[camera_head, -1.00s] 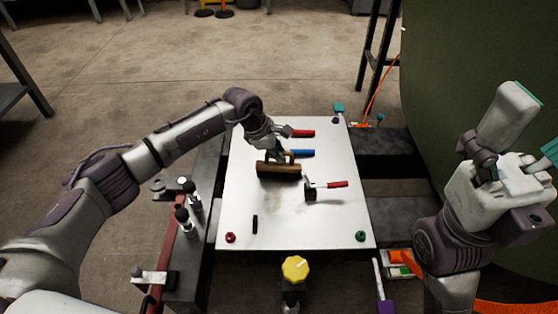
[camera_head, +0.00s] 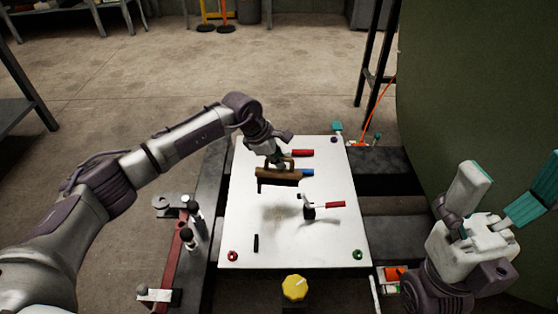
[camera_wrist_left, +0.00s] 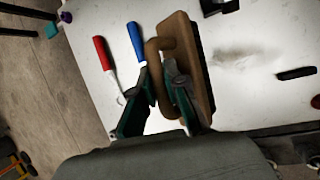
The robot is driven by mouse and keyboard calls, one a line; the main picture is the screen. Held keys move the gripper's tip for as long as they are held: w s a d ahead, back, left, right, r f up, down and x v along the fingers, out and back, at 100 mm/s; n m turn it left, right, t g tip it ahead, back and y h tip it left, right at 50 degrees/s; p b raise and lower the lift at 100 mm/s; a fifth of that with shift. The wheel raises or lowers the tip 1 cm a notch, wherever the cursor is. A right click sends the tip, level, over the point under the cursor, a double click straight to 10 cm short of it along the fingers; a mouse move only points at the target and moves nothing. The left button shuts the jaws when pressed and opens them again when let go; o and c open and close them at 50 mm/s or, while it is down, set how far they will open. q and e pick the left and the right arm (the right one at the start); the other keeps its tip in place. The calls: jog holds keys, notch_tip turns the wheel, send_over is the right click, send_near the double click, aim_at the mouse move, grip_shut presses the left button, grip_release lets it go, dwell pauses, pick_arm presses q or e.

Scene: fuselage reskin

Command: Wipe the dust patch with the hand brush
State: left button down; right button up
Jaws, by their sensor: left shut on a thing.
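The hand brush (camera_head: 278,177) has a brown wooden body with a loop handle and dark bristles underneath. My left gripper (camera_head: 275,160) is shut on its handle and holds it above the white panel (camera_head: 240,225). In the left wrist view the fingers (camera_wrist_left: 155,95) close around the handle of the brush (camera_wrist_left: 198,75). The dust patch (camera_head: 279,214) is a faint tan smudge on the panel, below the brush in the head view; it also shows in the left wrist view (camera_wrist_left: 238,54). My right gripper (camera_head: 500,205) is at the right, apart from the panel; its fingers look spread.
A red-handled tool (camera_head: 301,153), a blue-handled tool (camera_head: 308,172) and a hammer-like tool with a red grip (camera_head: 328,205) lie on the panel. A small black bar (camera_head: 256,243) lies near its front. A yellow knob (camera_head: 295,288) stands before the panel. A green curved wall (camera_head: 480,100) rises at right.

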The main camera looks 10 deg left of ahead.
pick_arm(q)
jog(key=shift+r+p, duration=1.05)
jog(key=shift+r, duration=0.5)
